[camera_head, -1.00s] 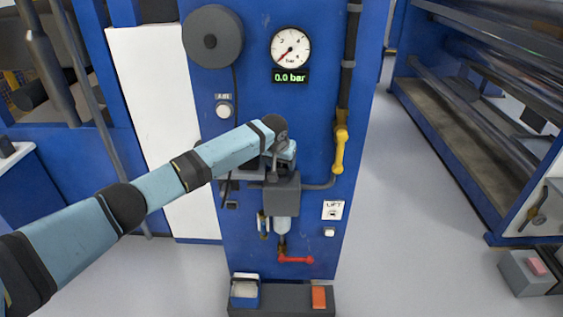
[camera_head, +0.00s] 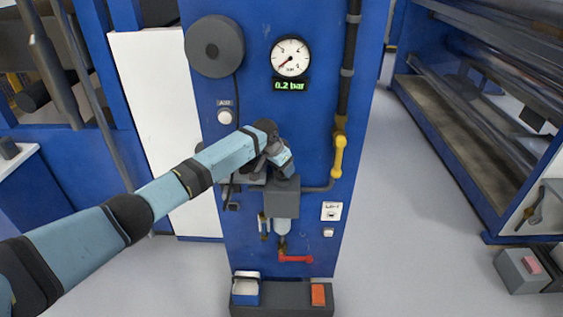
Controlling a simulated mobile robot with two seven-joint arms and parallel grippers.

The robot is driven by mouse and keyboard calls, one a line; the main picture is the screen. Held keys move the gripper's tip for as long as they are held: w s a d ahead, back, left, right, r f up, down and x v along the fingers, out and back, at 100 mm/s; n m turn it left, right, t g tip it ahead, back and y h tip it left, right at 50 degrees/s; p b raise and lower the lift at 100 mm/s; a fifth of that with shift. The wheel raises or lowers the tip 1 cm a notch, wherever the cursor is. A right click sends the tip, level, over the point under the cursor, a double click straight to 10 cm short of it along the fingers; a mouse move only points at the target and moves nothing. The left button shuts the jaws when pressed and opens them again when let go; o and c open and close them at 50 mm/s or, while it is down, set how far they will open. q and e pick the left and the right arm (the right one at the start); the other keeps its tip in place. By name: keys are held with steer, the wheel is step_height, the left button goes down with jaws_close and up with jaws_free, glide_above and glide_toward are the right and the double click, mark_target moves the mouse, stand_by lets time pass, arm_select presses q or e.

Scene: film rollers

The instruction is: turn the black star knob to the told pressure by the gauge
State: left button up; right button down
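The round pressure gauge (camera_head: 291,57) is high on the blue panel, with a red needle near the low end. The green display (camera_head: 290,86) under it reads 0.2 bar. My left gripper (camera_head: 281,170) points down at the top of the grey regulator body (camera_head: 281,198). Its fingers are not clearly visible, so I cannot tell whether they are open or shut. The black star knob is hidden behind the gripper and wrist. My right gripper is not in view.
A yellow valve handle (camera_head: 338,155) is on the black pipe to the right. A red lever (camera_head: 296,259) sits below the regulator's clear bowl (camera_head: 281,233). A dark grey disc (camera_head: 215,46) is at the panel's upper left.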

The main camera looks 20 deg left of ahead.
arm_select(q)
steer(key=m+g+h, duration=0.1)
steer(key=m, duration=0.3)
steer(key=shift+w+a+m+b, duration=0.1)
steer(key=shift+m+b, duration=0.2)
steer(key=shift+m, duration=0.1)
steer(key=shift+h, duration=0.3)
steer(key=o, duration=0.6)
steer(key=shift+o, duration=0.2)
steer(key=shift+r, duration=0.1)
steer(key=v, duration=1.3)
steer(key=shift+r, duration=0.4)
